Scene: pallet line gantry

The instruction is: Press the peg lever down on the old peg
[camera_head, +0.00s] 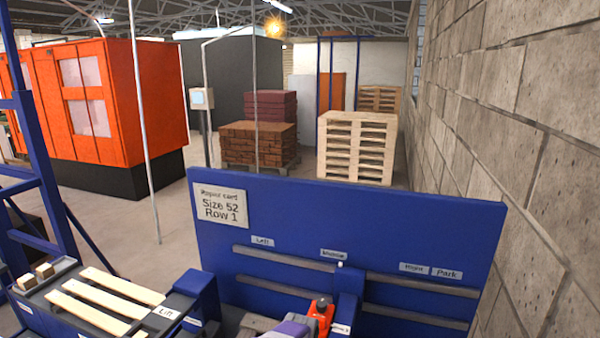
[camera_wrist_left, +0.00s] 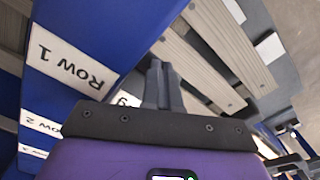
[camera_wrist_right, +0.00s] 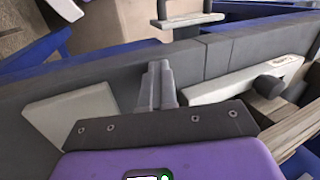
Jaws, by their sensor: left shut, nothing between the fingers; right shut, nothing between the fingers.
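The peg lever and the old peg are hard to tell apart from other fittings. In the right wrist view, a pale labelled plate (camera_wrist_right: 245,80) with a dark round knob (camera_wrist_right: 269,87) lies right of my right gripper (camera_wrist_right: 155,80); I cannot tell if this is the lever. My right gripper is shut and empty, with a grey beam beyond its tips. My left gripper (camera_wrist_left: 160,80) is shut and empty, close beside a blue block with a "Row 1" label (camera_wrist_left: 72,62). In the head view, a red fitting (camera_head: 321,313) stands at the bottom centre, beside a purple part of mine.
A blue board (camera_head: 345,225) with grey rails carries a repair card (camera_head: 219,205) reading "Size 52, Row 1". A block wall (camera_head: 540,130) closes off the right.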

